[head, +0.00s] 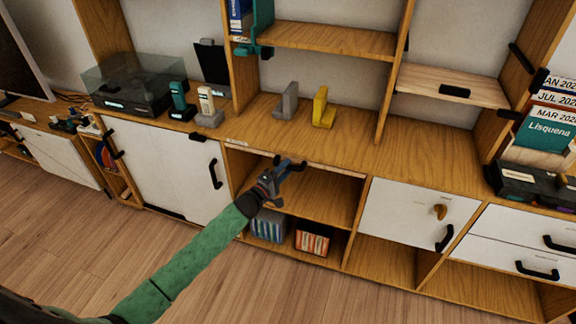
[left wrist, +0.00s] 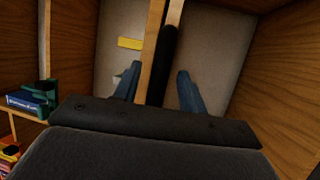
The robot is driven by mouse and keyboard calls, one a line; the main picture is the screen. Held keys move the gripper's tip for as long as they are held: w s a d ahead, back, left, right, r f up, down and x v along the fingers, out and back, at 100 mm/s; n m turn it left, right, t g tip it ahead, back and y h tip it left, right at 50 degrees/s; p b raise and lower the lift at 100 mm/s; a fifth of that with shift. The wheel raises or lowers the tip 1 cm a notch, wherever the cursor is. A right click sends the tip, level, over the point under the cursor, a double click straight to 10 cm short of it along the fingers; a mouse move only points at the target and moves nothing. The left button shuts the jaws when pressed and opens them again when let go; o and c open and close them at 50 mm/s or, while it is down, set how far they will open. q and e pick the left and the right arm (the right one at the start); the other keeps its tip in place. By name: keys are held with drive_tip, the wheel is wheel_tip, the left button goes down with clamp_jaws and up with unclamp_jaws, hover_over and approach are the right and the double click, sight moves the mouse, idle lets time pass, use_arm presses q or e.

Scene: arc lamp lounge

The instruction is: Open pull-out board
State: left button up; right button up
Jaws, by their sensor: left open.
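A thin pale wooden board (head: 330,170) sits just under the cabinet top, above an open compartment; I take it for the pull-out board. It looks nearly flush with the cabinet front. My left gripper (head: 283,172) is at its front edge, by a dark handle (head: 291,162). In the left wrist view the fingers of my left gripper (left wrist: 158,88) are open on either side of the black handle bar (left wrist: 170,60) and the wooden edge (left wrist: 152,55). I cannot tell whether either finger touches the bar. My right gripper is not in view.
A grey bookend (head: 287,102) and a yellow bookend (head: 324,110) stand on the cabinet top. A white door (head: 180,170) with a black handle is left; another white door (head: 405,208) and drawers (head: 510,245) are right. Boxes of discs (head: 312,241) sit below. The floor in front is clear.

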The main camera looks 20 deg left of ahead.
use_arm(q)
drive_tip(key=shift+x, duration=0.95)
clamp_jaws()
drive_tip(key=shift+s, duration=0.1)
